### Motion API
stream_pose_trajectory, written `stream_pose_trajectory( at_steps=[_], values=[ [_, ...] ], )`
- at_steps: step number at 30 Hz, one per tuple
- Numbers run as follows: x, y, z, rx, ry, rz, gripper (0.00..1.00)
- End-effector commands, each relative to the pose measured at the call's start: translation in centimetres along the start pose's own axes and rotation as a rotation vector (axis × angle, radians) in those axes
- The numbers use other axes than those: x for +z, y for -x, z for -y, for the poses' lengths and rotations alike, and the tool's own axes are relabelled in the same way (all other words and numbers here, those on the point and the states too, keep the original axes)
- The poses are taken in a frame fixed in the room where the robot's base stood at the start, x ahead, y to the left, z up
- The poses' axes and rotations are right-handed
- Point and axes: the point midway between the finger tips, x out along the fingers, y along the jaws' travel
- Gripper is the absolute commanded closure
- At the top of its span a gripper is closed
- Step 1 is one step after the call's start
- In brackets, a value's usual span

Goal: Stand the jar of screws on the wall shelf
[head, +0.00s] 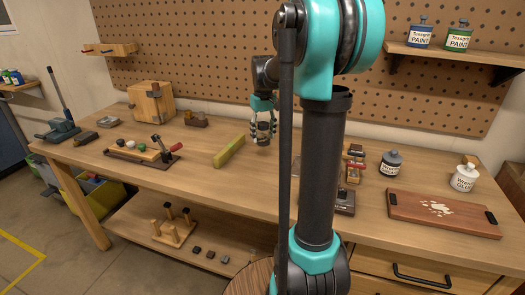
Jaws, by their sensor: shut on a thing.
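My gripper (262,122) points down over the middle of the workbench, its fingers closed around a small dark grey jar (263,127). The jar looks upright and appears to be just above the bench top or on it; I cannot tell which. Its contents are too small to make out, and the fingers hide its sides. A wooden wall shelf (465,57) on the pegboard at the upper right carries a blue and a green paint can. A smaller wooden wall shelf (112,48) is at the upper left, with a small object on its left part.
My arm hides part of the bench and pegboard.

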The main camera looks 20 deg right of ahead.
Motion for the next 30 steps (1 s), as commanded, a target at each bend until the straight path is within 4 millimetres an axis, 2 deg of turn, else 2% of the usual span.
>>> stream_pose_trajectory(
  at_steps=[3,10,18,29,30],
  values=[
    [0.0,-2.2,0.0,0.0,0.0,0.0,0.89],
    [0.0,-4.1,0.0,0.0,0.0,0.0,0.89],
    [0.0,-7.2,0.0,0.0,0.0,0.0,0.89],
    [0.0,-7.6,0.0,0.0,0.0,0.0,0.89],
    [0.0,-7.6,0.0,0.0,0.0,0.0,0.47]
  ],
)
